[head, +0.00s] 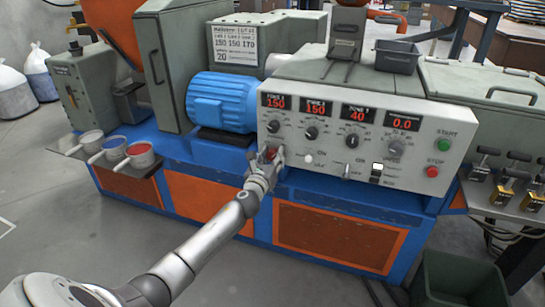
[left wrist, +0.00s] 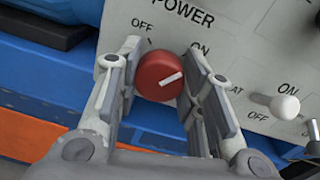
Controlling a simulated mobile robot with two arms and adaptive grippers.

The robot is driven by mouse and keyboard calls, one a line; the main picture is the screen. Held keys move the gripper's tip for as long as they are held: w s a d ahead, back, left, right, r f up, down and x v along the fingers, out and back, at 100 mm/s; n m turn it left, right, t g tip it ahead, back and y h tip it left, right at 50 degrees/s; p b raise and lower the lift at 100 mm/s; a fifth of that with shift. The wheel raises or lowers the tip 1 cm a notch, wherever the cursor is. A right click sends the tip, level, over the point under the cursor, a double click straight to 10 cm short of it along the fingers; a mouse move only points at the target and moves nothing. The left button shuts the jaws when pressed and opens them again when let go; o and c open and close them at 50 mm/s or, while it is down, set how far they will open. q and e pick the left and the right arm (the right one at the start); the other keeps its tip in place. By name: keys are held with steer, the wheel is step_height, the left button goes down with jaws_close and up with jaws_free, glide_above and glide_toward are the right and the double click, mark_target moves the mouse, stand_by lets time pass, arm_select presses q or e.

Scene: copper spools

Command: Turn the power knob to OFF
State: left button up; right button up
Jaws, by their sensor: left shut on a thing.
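The power knob (left wrist: 158,76) is a round red knob with a white pointer line. It sits on the light grey control panel (head: 330,170) below the POWER label, with OFF at its upper left and ON at its upper right. The pointer faces right and slightly up, toward the ON side. My left gripper (left wrist: 163,80) has one finger on each side of the knob and is shut on it. In the head view the left gripper (head: 270,155) reaches the panel's lower left corner and partly covers the knob. My right gripper is not in view.
A white toggle switch (left wrist: 284,107) stands just right of the knob. Dials and red displays fill the panel above, with a green START button (head: 443,145) and a red STOP button (head: 432,171) at right. A blue motor (head: 222,101) sits to the left.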

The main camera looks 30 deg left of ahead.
arm_select(q)
steer(key=n, duration=0.3)
steer(key=shift+n, duration=0.3)
steer(key=n+p, duration=0.1)
steer(key=n, duration=0.4)
steer(key=shift+n+h, duration=0.4)
steer(key=shift+n, duration=0.7)
steer(key=shift+n+p, duration=0.45)
steer(key=shift+n, duration=1.95)
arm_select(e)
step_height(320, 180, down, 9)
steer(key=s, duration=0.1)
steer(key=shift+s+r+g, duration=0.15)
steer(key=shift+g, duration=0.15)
arm_select(q)
steer(key=shift+f, duration=0.1)
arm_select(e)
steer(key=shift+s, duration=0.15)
